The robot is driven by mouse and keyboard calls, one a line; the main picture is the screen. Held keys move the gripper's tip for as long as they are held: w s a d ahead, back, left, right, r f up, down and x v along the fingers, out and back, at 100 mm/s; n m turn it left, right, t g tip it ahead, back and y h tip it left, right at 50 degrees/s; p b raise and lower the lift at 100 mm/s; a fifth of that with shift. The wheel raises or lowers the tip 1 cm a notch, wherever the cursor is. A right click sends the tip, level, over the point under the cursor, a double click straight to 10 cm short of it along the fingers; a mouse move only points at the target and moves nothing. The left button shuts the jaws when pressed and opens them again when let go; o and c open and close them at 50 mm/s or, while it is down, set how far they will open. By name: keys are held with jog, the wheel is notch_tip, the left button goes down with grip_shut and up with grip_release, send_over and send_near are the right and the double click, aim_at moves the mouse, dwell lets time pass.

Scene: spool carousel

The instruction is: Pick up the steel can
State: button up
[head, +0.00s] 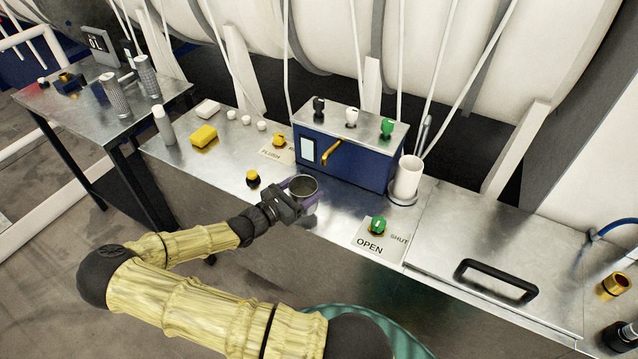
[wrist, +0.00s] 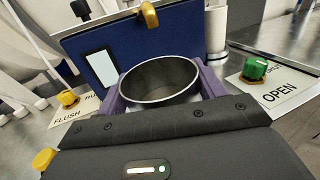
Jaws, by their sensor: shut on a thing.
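The steel can (head: 303,186) is an open-topped metal cup near the front edge of the steel counter, in front of the blue box. My gripper (head: 300,192) is shut on it, with a purple finger on each side of its wall. In the wrist view the can (wrist: 160,80) stands upright between the purple fingers, with its round rim and empty-looking inside showing. Its base is hidden, so I cannot tell whether it touches the counter.
Behind the can stands a blue box (head: 345,158) with a brass spout (head: 332,152). A green knob (head: 377,226) marked OPEN is to the right, a yellow FLUSH knob (head: 279,140) behind left. A black-and-yellow button (head: 253,179) is close left. A white cup (head: 407,178) stands right.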

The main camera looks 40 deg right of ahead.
jog(key=a+b, duration=0.1)
jog(key=a, duration=0.9)
jog(key=shift+s+b, duration=0.3)
jog(key=shift+s, duration=0.15)
